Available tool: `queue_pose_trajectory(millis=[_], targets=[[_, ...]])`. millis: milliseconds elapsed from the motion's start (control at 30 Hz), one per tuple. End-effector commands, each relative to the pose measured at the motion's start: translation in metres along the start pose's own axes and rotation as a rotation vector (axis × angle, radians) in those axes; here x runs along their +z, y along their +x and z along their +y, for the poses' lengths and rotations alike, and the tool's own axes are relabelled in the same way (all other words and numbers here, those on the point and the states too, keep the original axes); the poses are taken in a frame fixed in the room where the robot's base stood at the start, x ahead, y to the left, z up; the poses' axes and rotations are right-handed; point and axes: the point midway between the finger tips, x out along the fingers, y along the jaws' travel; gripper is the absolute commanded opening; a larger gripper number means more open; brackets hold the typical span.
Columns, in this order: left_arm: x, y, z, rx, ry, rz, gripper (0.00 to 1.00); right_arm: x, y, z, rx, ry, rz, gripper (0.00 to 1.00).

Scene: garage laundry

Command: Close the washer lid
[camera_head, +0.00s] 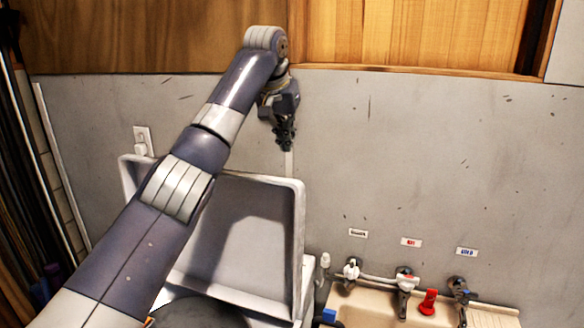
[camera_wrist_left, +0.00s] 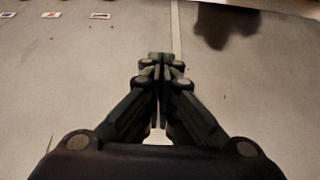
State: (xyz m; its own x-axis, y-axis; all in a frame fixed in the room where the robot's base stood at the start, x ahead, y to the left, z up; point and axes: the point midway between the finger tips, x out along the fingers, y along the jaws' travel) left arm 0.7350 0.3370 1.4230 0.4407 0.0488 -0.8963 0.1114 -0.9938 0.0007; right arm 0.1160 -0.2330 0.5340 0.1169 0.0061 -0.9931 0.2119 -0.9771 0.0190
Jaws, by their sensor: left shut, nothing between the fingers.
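The washer lid (camera_head: 241,240) is a white panel standing raised, leaning back near the grey wall in the head view. Part of the washer's dark opening (camera_head: 205,314) shows at the bottom edge, below the lid. My left arm crosses in front of the lid's left side. My left gripper (camera_head: 286,143) is above and behind the lid's upper right edge, pointing down, close to the wall. Its fingers are shut with nothing between them, as the left wrist view (camera_wrist_left: 158,62) also shows. The lid does not show in the wrist view. My right gripper is not in view.
A beige sink (camera_head: 375,310) with several taps stands right of the washer. A wall outlet (camera_head: 143,139) is behind the lid's upper left. Wooden cabinets (camera_head: 420,35) run along the top.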

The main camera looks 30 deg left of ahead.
Motion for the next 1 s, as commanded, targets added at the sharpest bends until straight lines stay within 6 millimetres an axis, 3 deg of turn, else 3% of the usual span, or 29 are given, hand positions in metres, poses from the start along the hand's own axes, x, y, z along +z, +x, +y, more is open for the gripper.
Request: queue_pose_trajectory(millis=[133, 400, 533, 800, 1000], targets=[[0.0, 0.015, -0.001, -0.002, 0.0, -0.003, 0.0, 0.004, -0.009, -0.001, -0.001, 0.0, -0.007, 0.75], [-0.001, 0.07, 0.0, -0.002, 0.001, -0.006, 0.0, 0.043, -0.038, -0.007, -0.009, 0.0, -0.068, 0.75], [0.0, 0.098, 0.0, -0.001, 0.001, -0.007, 0.0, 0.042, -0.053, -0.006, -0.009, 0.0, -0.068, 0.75], [0.019, 0.091, -0.001, -0.001, 0.003, 0.0, 0.0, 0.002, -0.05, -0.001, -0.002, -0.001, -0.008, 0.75], [0.031, 0.086, -0.001, -0.001, 0.0, 0.0, 0.0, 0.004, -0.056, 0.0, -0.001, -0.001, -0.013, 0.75]])
